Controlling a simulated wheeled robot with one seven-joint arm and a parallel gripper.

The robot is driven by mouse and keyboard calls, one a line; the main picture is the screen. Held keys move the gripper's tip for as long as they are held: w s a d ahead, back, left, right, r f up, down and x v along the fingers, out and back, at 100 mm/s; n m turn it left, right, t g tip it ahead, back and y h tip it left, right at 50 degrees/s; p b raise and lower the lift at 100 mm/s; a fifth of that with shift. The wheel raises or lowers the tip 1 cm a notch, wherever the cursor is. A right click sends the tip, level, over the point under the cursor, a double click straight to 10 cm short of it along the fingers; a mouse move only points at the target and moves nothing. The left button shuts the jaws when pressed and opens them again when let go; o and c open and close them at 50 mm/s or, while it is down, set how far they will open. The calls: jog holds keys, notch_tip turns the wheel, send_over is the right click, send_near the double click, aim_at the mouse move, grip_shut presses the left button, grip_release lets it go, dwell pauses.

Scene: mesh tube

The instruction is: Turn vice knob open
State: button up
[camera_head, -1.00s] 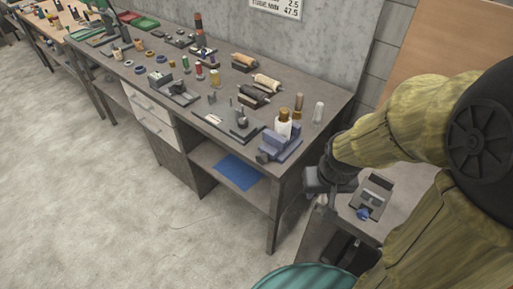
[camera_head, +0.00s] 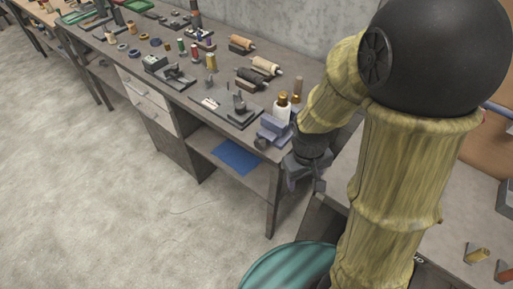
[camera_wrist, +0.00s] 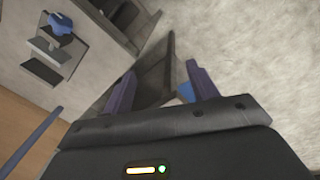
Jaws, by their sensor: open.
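A small grey vice-like device with a blue knob (camera_wrist: 62,24) stands on a grey top at the upper left of the wrist view. Its dark grey body (camera_wrist: 47,58) shows below the knob. In the head view my arm hides that spot. A second, blue-grey vice-like device (camera_head: 268,133) sits at the right end of the long bench. My gripper (camera_head: 305,180) hangs just off the bench's right front corner, pointing down. It also shows in the wrist view (camera_wrist: 161,70), its two fingers wide apart and empty. It is clear of the blue knob.
The long workbench (camera_head: 225,135) holds several tools, spools and rollers. A white bottle (camera_head: 281,109) stands by the bench vice. A blue sheet (camera_head: 236,156) lies on the lower shelf. A teal round object (camera_head: 285,268) is at the bottom. The floor (camera_head: 110,200) on the left is open.

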jog(key=a+f+n+g+h, duration=0.1)
jog(key=a+f+n+h, duration=0.3)
jog(key=f+n, duration=0.3)
jog(key=n+t+h+b, duration=0.1)
jog(key=n+t+h, duration=0.5)
jog(key=n+t, duration=1.1)
send_near(258, 146)
jog(key=s+a+r+n+g, duration=0.2)
jog(key=s+a, duration=0.4)
jog(key=shift+d+f, duration=0.25)
jog(key=shift+f, duration=0.05)
jog(key=shift+w+d, duration=0.1)
jog(key=p+x, duration=0.3)
jog(key=x, duration=1.4)
jog(key=shift+d+f, duration=0.1)
jog(key=shift+f, duration=0.05)
jog(key=c, duration=1)
